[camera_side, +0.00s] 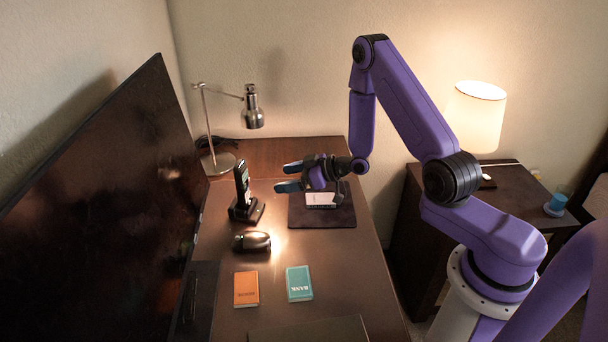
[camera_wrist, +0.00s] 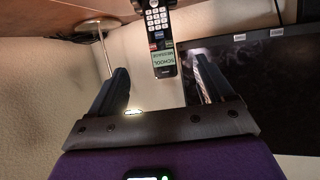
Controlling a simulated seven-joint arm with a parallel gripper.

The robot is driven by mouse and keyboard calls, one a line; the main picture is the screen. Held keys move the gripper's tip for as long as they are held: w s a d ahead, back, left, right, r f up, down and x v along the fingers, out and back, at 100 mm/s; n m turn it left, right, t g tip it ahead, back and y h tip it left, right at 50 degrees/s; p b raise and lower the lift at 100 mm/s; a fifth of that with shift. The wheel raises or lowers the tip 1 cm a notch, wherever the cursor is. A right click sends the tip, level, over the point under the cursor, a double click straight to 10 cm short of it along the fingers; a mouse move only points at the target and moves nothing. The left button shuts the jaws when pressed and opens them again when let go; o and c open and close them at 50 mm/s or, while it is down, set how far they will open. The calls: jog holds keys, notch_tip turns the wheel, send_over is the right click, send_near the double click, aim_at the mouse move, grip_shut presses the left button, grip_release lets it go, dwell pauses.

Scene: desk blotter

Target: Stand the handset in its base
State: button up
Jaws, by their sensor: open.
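The dark handset (camera_side: 242,179) stands nearly upright in its black base (camera_side: 246,211) on the desk, left of my gripper in the side view. My gripper (camera_side: 287,177) is open and empty, its blue-tipped fingers pointing left toward the handset with a clear gap between. In the wrist view the handset (camera_wrist: 159,38) appears upside down, its keypad and a green label facing me, lined up between the open fingers (camera_wrist: 160,72) but beyond them. The top edge of that view cuts off the lower end of the handset, and I cannot make out the base there.
A metal desk lamp (camera_side: 219,160) stands behind the base. A large dark monitor (camera_side: 110,210) fills the left.

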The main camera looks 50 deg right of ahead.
jog(key=shift+v, duration=2.3)
jog(key=shift+w, duration=0.1)
jog(key=s+a+r+n+g+h, duration=0.4)
jog(key=s+a+r+n+g, duration=0.25)
jog(key=a, duration=0.45)
jog(key=s+r+g+h, duration=0.1)
jog(key=s+r+g, duration=0.1)
jog(key=s, duration=1.1)
jog(key=s+r+g+h, duration=0.1)
jog(key=s+r+g, duration=0.2)
jog(key=s, duration=1)
jog(key=shift+d+r, duration=0.5)
jog(key=shift+r, duration=0.45)
jog(key=shift+s+n, duration=0.1)
jog(key=shift+n, duration=0.15)
